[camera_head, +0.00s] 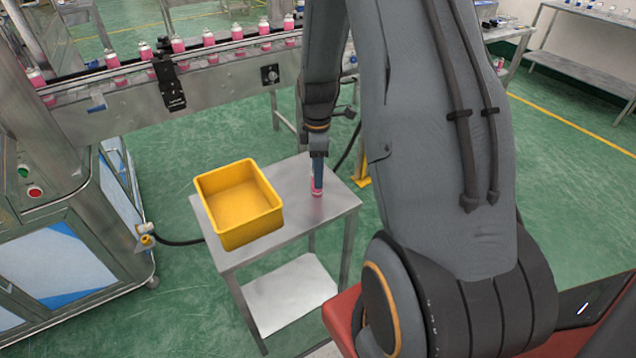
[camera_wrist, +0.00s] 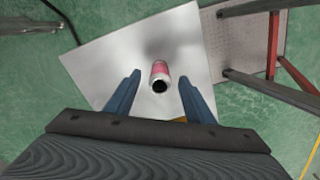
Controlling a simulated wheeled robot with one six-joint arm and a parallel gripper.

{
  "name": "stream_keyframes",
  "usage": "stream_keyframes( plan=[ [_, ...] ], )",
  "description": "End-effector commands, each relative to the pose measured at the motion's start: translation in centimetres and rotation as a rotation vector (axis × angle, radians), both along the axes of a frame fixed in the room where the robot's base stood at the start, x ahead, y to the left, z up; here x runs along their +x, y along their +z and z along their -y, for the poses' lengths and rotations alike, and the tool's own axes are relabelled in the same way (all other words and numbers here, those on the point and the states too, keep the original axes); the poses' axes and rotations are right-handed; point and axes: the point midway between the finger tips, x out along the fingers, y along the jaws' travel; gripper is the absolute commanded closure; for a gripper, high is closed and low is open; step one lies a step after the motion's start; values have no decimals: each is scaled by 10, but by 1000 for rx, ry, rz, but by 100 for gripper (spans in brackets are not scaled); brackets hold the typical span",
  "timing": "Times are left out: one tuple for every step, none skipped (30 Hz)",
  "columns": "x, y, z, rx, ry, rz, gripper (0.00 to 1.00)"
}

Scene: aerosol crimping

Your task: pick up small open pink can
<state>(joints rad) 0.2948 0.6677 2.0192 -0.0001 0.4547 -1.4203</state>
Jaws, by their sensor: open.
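The small open pink can (camera_head: 316,186) stands on the metal table to the right of the yellow bin, partly hidden by my gripper. In the wrist view the can (camera_wrist: 160,72) shows a pink side and a dark open top, upright on the table. My gripper (camera_head: 318,170) points down at the can in the head view. In the wrist view my gripper (camera_wrist: 158,88) is open, with one blue finger to each side of the can and a visible gap on both sides. Nothing is held.
A yellow bin (camera_head: 277,214) stands on the left of the small metal table (camera_head: 335,207). Behind is a conveyor (camera_head: 225,62) with a row of pink cans. A machine cabinet (camera_head: 75,225) stands at left. The table's front right is clear.

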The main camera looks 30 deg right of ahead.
Motion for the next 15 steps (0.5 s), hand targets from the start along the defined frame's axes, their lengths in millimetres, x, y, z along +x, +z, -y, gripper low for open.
stream_keyframes(
  plan=[
    [-1,-5,0,1,0,-2,51],
    [-1,-7,0,1,0,-2,51],
    [0,-10,0,0,0,-1,51],
    [0,-11,0,0,0,-1,51],
    [0,-12,0,0,0,0,51],
    [0,-13,0,0,0,0,51],
    [0,-14,0,0,0,0,51],
    [0,-14,0,0,0,0,51],
    [0,-14,0,0,0,0,51],
    [0,-14,0,0,0,0,51],
    [0,-14,0,0,0,0,51],
    [0,-14,0,0,0,0,51],
    [0,-14,0,0,0,0,55],
    [0,-14,0,0,0,0,60],
    [0,-14,0,0,0,0,66]
  ],
)
